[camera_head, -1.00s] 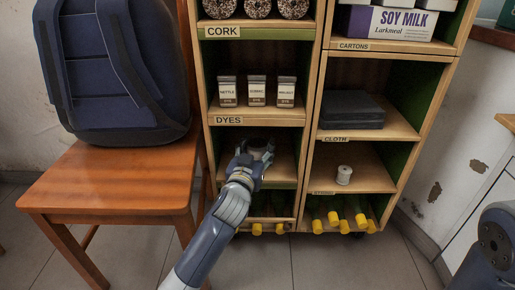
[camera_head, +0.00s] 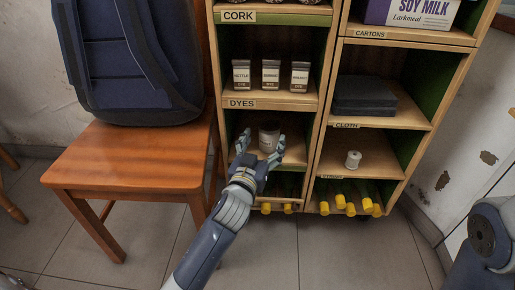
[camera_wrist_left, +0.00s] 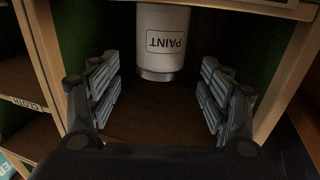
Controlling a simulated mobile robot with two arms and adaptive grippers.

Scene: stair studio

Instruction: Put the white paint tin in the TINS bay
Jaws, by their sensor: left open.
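The white paint tin (camera_head: 269,137) stands upright in the bay below the DYES shelf (camera_head: 268,104). In the left wrist view the tin (camera_wrist_left: 163,42) appears inverted, with its PAINT label facing me. My left gripper (camera_head: 261,153) is open in front of the tin. In the left wrist view its fingers (camera_wrist_left: 160,92) are spread wide, and the tin is beyond them, apparently untouched. My gripper and arm cover the bay's front edge, so I cannot read its label. My right gripper is out of view.
Yellow-capped bottles (camera_head: 351,208) poke out below. A wooden chair (camera_head: 130,160) with a blue backpack (camera_head: 130,60) stands at left. Bay walls flank my gripper; floor in front is open.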

